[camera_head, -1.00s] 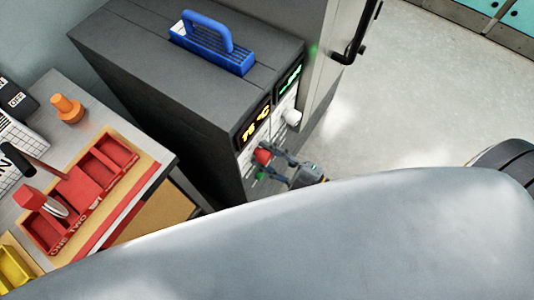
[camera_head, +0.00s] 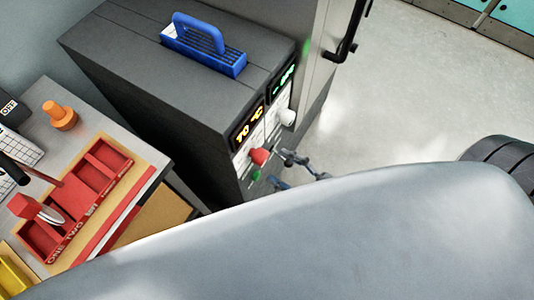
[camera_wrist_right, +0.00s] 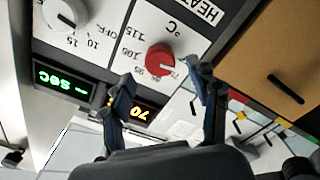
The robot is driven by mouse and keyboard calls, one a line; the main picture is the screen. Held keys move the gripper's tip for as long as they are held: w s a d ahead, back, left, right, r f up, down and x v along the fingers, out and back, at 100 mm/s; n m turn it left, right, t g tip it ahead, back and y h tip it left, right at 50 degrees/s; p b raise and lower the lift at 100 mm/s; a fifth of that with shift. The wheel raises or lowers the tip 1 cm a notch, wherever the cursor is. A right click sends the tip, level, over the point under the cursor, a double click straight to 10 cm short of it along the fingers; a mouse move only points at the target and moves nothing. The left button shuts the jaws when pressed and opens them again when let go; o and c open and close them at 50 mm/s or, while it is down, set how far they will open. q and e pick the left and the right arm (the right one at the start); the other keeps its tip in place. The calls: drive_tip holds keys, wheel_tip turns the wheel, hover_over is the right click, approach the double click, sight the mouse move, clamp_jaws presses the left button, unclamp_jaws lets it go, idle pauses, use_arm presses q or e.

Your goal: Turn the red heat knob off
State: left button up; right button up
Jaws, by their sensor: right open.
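The red heat knob (camera_head: 259,156) sits on the front panel of the dark grey machine (camera_head: 150,85), below the amber readout (camera_head: 246,127), which reads about 70 °C. In the right wrist view the knob (camera_wrist_right: 160,60) lies beyond and between the fingertips, on a white dial with numbers. Its exact pointer setting is hard to read. My right gripper (camera_head: 282,170) is open and stands a little off the panel, its fingers apart from the knob; it also shows in the wrist view (camera_wrist_right: 161,76). My left gripper is not in view.
A white knob (camera_head: 287,117) sits beside the red one, under a green readout. A green button (camera_head: 255,175) is below. A blue handled block (camera_head: 205,50) is on top. A bench with a red tray (camera_head: 103,166) stands at left. My pale arm fills the foreground.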

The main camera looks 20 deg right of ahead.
drive_tip(key=v, duration=0.6)
drive_tip(key=shift+d, duration=0.1)
idle(0.3)
drive_tip(key=d+f+m+g+h, duration=0.2)
drive_tip(key=d+f+m+h, duration=0.2)
drive_tip(key=f, duration=0.9)
drive_tip(key=d+f+m+g+h, duration=0.2)
drive_tip(key=d+f+m+h, duration=0.25)
drive_tip(key=f, duration=0.95)
drive_tip(key=s+a+f+m+g+h, duration=0.2)
drive_tip(key=s+f+m+g, duration=0.4)
drive_tip(key=s+f, duration=1)
drive_tip(key=f+g, duration=0.1)
drive_tip(key=g, duration=0.2)
drive_tip(key=shift+s+a, duration=0.2)
drive_tip(key=shift+s, duration=0.1)
drive_tip(key=shift+f+h, duration=0.1)
drive_tip(key=shift+h, duration=0.15)
